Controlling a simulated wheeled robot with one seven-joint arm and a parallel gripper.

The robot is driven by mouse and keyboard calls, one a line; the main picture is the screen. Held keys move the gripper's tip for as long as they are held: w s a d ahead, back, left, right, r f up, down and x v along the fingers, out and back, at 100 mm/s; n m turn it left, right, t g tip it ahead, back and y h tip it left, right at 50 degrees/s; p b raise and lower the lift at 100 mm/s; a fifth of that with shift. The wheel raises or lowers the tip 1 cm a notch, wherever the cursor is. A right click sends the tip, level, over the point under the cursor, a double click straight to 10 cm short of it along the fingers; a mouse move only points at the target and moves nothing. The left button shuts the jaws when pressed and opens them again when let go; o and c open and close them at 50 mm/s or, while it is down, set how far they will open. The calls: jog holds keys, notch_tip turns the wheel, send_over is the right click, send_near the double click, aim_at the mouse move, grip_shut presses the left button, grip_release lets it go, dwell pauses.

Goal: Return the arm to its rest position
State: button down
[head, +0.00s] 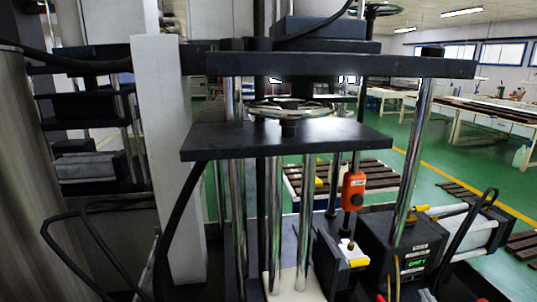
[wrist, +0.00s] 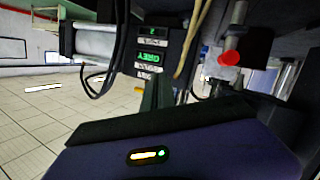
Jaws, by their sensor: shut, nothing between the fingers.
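My gripper (wrist: 158,90) shows in the wrist view, its dark fingers together and empty, rising from the blue-purple hand body with a small lit indicator. The wrist picture is turned over, with ceiling tiles at lower left. The fingers are in front of a dark block with a green lettered display (wrist: 150,57); I cannot tell how far apart they are. I cannot make out my gripper in the head view. There the block with the green display (head: 418,263) is at lower right, on the machine.
The press has dark plates (head: 340,66), chrome columns (head: 413,150) and a handwheel (head: 290,108). An orange control box (head: 353,191) hangs in front. Black cables (head: 90,235) loop at lower left. Open green floor (head: 425,190) and worktables (head: 490,108) lie beyond at right.

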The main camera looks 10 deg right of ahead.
jog(key=s+a+f+y+b, duration=0.1)
jog(key=s+a+y, duration=0.1)
jog(key=s+a, duration=0.5)
jog(key=s+a+f+y+b, duration=0.1)
jog(key=s+a, duration=0.7)
jog(key=s, duration=0.9)
jog(key=s+a+f+y+b, duration=0.2)
jog(key=s+a, duration=0.5)
jog(key=s, duration=0.5)
jog(key=shift+s+a+f+y, duration=0.3)
jog(key=shift+s+a+f, duration=0.05)
